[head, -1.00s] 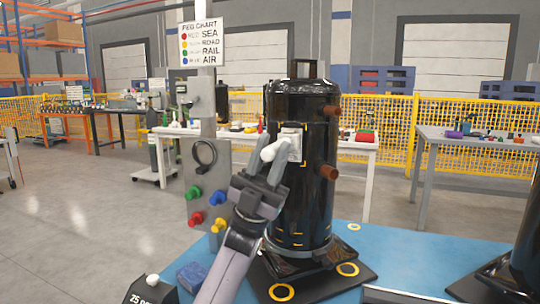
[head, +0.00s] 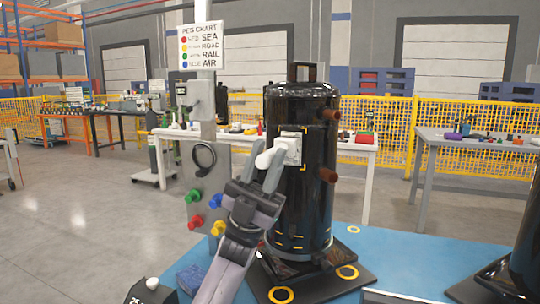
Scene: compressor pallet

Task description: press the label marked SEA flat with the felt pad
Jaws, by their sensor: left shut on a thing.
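A pale label (head: 291,148) is on the upper front of the black compressor (head: 308,205), inside yellow corner marks. Its print is too small to read, and its lower left is partly hidden. My left gripper (head: 268,170) is in front of the compressor, just left of and below the label. It is shut on a white, rounded felt pad (head: 265,158). The pad's right end overlaps the label's left edge in the picture; I cannot tell whether they touch. My right gripper is not in view.
A post carries a peg chart (head: 202,45) and a grey panel (head: 207,185) with coloured pegs, left of my left gripper. The compressor stands on a black base on a blue surface (head: 385,250). A blue cloth (head: 190,278) lies at front left. Another black compressor (head: 525,250) stands at right.

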